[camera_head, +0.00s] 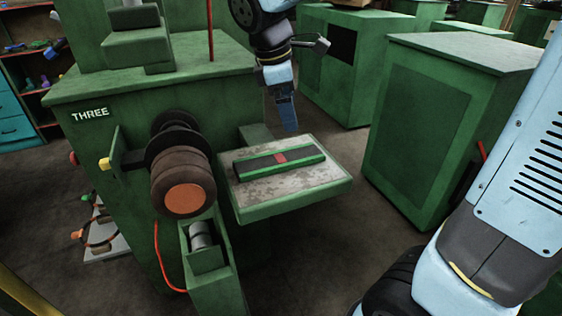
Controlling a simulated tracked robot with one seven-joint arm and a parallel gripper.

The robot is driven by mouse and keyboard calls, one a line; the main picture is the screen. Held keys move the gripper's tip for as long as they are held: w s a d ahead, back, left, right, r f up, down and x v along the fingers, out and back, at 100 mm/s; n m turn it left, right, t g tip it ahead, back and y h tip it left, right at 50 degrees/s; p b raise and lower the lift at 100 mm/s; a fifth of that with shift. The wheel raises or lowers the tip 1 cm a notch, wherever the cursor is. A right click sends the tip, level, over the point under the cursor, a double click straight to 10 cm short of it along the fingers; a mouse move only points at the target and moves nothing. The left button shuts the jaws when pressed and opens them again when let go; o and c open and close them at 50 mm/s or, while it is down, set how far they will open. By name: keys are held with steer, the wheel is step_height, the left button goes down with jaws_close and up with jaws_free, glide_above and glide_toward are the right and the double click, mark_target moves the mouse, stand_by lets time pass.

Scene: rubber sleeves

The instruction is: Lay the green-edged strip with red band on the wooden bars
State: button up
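The green-edged strip (279,159) lies flat on a worn grey metal tray with a green rim (298,203). The strip is dark along its middle, with a red band across it near the centre. My gripper (289,124) points down above and behind the tray in the picture, apart from the strip. Its fingers overlap in this view, so I cannot tell whether it is open or shut. I cannot make out any wooden bars in this view.
A green machine marked THREE (150,95) stands left of the tray, with dark round rollers (183,178) beside the tray. A green cabinet (430,120) stands to the right. Shelves with small items (38,65) are far left. Some floor is clear below the tray.

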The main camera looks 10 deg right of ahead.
steer(key=w+a+f+n+h, duration=0.1)
steer(key=w+a+f+n, duration=0.1)
steer(key=a+n, duration=0.3)
glide_above(280, 158)
steer(key=a, duration=0.2)
steer(key=shift+m, duration=0.3)
steer(key=f, duration=0.8)
steer(key=shift+s+f, duration=0.1)
steer(key=shift+s, duration=0.1)
steer(key=shift+x, duration=2.6)
steer(key=shift+s+a+f, duration=0.1)
steer(key=shift+s+a, duration=0.05)
steer(key=c, duration=1.2)
